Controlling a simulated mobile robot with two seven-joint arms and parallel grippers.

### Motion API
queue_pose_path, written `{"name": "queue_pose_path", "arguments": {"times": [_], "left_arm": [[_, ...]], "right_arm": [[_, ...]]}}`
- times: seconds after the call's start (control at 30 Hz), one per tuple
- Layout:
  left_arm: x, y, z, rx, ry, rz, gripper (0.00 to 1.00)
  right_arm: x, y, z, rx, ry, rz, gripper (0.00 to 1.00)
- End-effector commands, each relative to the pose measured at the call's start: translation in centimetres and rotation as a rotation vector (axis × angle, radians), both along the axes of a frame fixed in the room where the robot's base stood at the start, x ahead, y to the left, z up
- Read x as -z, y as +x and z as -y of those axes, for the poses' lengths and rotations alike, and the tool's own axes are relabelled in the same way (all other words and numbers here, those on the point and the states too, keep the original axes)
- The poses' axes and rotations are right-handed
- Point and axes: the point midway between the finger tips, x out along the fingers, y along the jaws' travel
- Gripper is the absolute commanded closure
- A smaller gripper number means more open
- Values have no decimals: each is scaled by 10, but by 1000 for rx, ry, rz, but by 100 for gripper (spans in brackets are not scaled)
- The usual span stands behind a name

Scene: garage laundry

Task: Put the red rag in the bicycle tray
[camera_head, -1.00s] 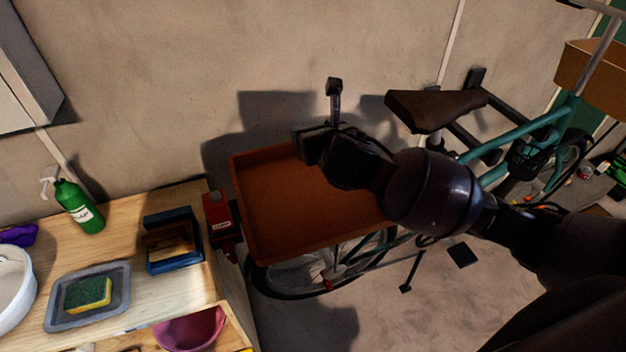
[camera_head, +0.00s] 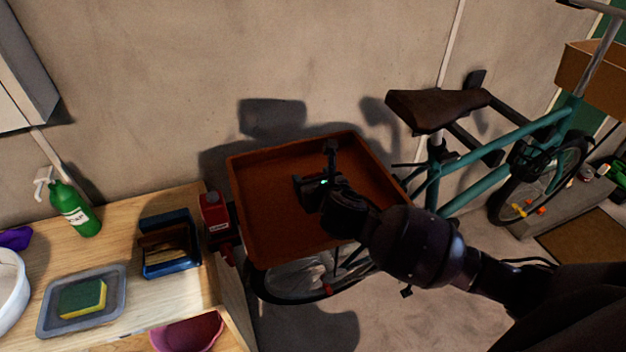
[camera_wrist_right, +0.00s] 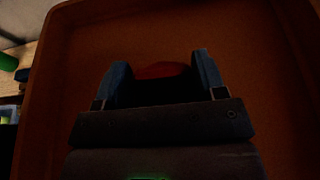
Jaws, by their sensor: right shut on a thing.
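The bicycle tray (camera_head: 262,238) is an orange-brown open box behind the bicycle's saddle. It also fills most of the right wrist view (camera_wrist_right: 270,60). My right gripper (camera_head: 308,188) is over the inside of the tray in the head view. In the right wrist view, its two blue-grey fingers (camera_wrist_right: 160,80) are shut on the red rag (camera_wrist_right: 162,70), of which a dark red part shows between them. The rag is hidden by the gripper in the head view. I cannot tell whether the rag touches the tray floor. My left gripper is not in view.
A wooden counter (camera_head: 130,288) at the left holds a green bottle (camera_head: 76,212), a sponge (camera_head: 84,297) on a grey dish and a blue box (camera_head: 170,262). A red container (camera_head: 215,215) stands beside the tray. The bicycle saddle (camera_head: 435,108) is right of the tray.

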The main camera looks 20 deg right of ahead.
Motion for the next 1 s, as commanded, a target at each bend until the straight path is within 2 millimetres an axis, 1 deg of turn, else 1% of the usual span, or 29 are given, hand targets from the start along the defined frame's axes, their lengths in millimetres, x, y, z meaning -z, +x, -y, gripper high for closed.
{"name": "queue_pose_path", "arguments": {"times": [0.17,0.33,0.37,0.5,0.73,0.87,1.0], "left_arm": [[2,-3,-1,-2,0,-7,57],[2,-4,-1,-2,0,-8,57],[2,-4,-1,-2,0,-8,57],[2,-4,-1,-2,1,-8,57],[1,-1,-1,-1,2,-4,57],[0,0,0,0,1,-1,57],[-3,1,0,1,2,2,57]], "right_arm": [[-1,0,0,0,0,2,59],[2,0,0,0,-1,2,59],[1,0,0,-1,-1,2,31],[1,0,0,0,0,1,10],[1,0,0,0,0,1,10],[-2,-1,0,0,1,1,10],[-7,-16,1,-1,-1,1,10]]}}
